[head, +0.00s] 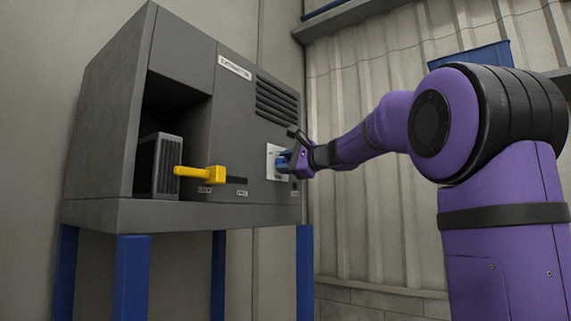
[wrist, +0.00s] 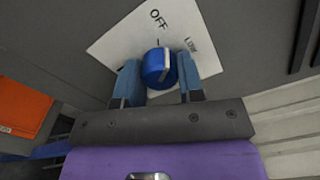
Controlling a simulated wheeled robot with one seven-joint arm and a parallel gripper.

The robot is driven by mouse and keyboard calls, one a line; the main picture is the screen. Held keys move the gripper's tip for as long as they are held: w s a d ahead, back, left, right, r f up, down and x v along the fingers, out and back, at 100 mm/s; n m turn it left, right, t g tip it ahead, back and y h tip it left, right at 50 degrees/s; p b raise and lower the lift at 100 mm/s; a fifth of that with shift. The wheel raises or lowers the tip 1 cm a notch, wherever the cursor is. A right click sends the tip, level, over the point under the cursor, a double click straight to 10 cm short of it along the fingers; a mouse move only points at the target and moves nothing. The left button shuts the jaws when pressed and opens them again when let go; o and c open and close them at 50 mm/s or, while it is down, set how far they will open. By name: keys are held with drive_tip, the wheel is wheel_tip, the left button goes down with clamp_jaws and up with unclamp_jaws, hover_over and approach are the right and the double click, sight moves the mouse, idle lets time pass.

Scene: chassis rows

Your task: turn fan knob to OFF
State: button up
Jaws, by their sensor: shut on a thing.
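The fan knob is a round blue knob with a white pointer stripe; it shows in the wrist view (wrist: 154,68). It sits on a white label plate (wrist: 112,48) marked OFF and LOW. The stripe points up in that view, towards the OFF side and left of LOW; its exact setting is hard to tell. My gripper (wrist: 159,80) has its blue fingers on both sides of the knob, shut on it. In the head view, my gripper (head: 284,161) reaches the plate (head: 271,150) on the cabinet front and mostly hides the knob.
The grey cabinet (head: 228,120) stands on blue legs. A yellow handle (head: 200,173) sticks out left of the plate, by a finned module (head: 158,165) in an open bay. Vent slots (head: 277,100) are above. An orange patch (wrist: 22,108) shows at left in the wrist view.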

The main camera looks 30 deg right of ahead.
drive_tip(key=shift+n, duration=2.2)
drive_tip(key=shift+f, duration=0.1)
drive_tip(key=o, duration=0.9)
drive_tip(key=v, duration=1)
drive_tip(key=shift+s+d, duration=0.15)
drive_tip(key=shift+s, duration=0.25)
